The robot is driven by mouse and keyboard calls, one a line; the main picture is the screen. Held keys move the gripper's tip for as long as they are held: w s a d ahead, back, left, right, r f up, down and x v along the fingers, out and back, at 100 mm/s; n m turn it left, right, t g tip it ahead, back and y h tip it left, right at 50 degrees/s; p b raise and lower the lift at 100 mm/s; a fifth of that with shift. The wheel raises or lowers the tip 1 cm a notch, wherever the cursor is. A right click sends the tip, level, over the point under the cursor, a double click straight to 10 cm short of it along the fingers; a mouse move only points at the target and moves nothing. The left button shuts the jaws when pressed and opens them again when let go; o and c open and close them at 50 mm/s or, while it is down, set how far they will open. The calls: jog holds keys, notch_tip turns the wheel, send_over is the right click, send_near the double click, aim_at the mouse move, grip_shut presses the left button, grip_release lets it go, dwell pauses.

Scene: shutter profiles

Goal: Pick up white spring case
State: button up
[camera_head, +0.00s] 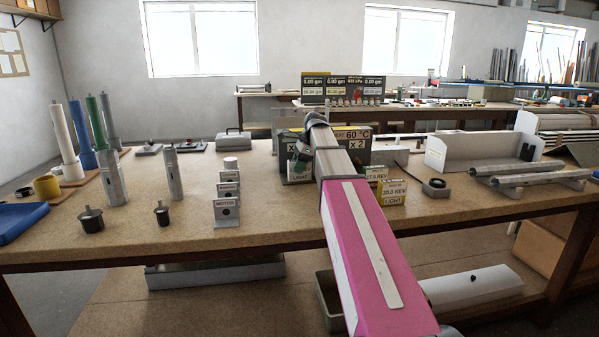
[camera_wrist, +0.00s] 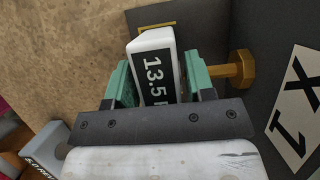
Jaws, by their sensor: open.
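A white case (camera_wrist: 150,42) with a black label reading "13.5 R" stands between the fingers in the wrist view. My gripper (camera_wrist: 159,78) has green fingers, one on each side of the case, and is open around it. Whether a finger touches the case is unclear. In the head view my gripper (camera_head: 294,158) is low over the table at the middle, in front of the dark sign box. A case with a "LIGHT" label (camera_head: 298,178) shows just below it, partly hidden.
A brass bolt-like part (camera_wrist: 240,70) sits just right of the right finger, by a dark panel. Motor boxes (camera_head: 228,212) stand to the left.

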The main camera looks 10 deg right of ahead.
jog(key=shift+f, duration=0.25)
dwell(0.5)
jog(key=c, duration=0.8)
